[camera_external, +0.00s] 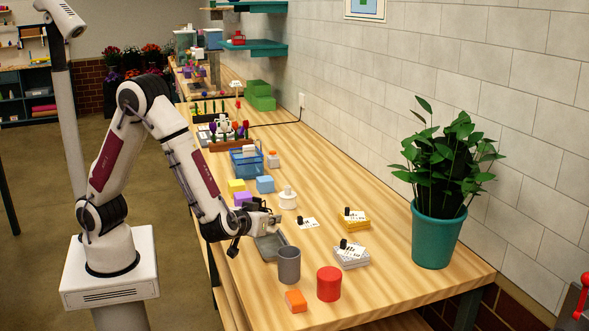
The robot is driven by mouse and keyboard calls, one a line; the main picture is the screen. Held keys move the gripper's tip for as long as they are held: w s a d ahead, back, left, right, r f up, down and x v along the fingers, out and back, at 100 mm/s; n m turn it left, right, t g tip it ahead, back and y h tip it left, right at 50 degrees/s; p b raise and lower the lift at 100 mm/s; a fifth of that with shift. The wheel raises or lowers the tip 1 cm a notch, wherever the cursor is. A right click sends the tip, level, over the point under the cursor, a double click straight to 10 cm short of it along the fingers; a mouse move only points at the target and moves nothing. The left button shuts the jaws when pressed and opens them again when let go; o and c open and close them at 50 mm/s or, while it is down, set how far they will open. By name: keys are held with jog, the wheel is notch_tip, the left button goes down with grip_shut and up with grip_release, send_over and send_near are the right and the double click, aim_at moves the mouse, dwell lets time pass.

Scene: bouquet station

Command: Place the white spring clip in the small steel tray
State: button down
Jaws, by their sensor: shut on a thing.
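My gripper (272,228) is low over the wooden bench, at the back edge of the small steel tray (266,250). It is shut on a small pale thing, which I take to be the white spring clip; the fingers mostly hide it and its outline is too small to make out. The grey tray lies flat on the bench, just below the fingertips and partly covered by my gripper. I cannot tell whether the held thing touches the tray.
A grey cup (289,266) stands close at the tray's front right, with a red cylinder (329,284) and an orange block (295,301) beyond. A white round container (288,199) and a purple block (242,198) stand behind. A potted plant (437,236) stands at right.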

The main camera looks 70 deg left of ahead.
aim_at(272, 247)
jog(key=shift+f, duration=0.95)
jog(key=shift+f, duration=0.1)
jog(key=shift+f, duration=1.75)
jog(key=shift+f, duration=0.15)
jog(key=c, duration=2)
grip_release()
jog(key=shift+c, duration=0.2)
jog(key=shift+s+d+r, duration=0.1)
jog(key=shift+r, duration=0.15)
jog(key=shift+v, duration=5.85)
